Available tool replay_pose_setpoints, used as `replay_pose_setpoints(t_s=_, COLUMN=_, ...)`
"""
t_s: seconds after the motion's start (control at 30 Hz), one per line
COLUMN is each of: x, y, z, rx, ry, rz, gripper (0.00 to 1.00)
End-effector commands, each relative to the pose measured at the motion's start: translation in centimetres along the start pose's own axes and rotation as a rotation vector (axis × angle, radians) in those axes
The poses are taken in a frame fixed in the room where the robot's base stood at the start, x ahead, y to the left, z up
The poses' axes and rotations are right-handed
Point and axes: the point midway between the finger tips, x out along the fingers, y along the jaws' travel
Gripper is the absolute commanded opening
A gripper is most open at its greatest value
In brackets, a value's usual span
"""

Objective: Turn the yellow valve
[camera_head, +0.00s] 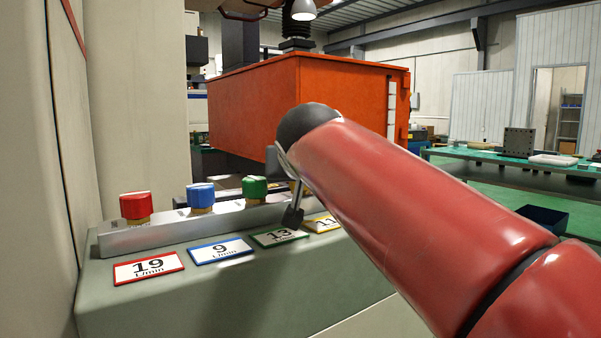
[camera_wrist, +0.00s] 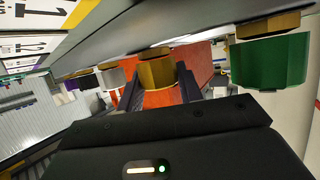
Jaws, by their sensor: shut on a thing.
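The yellow valve (camera_wrist: 157,73) hangs from a brass collar in the tilted wrist view. My gripper (camera_wrist: 159,90) is shut on it, with one dark finger on each side. The yellow-edged card (camera_head: 322,224) is partly covered by my arm.
Green (camera_head: 254,189), blue (camera_head: 201,197) and red (camera_head: 136,207) valves stand left along the grey manifold (camera_head: 160,233). The green valve (camera_wrist: 268,60) is close beside my gripper. A large orange tank (camera_head: 270,105) stands behind. A wall (camera_head: 70,130) bounds the left.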

Motion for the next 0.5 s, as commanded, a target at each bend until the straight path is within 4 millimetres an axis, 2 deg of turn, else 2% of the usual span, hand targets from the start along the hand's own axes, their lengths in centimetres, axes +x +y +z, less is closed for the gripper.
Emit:
replay_pose_setpoints(t_s=0.4, x=0.06, y=-0.04, z=0.09, rx=0.003, ry=-0.003, rz=0.005, gripper=0.13)
replay_pose_setpoints(t_s=0.43, x=0.06, y=-0.04, z=0.09, rx=0.003, ry=-0.003, rz=0.004, gripper=0.40)
replay_pose_setpoints(t_s=0.5, x=0.06, y=-0.04, z=0.09, rx=0.003, ry=-0.002, rz=0.004, gripper=0.49)
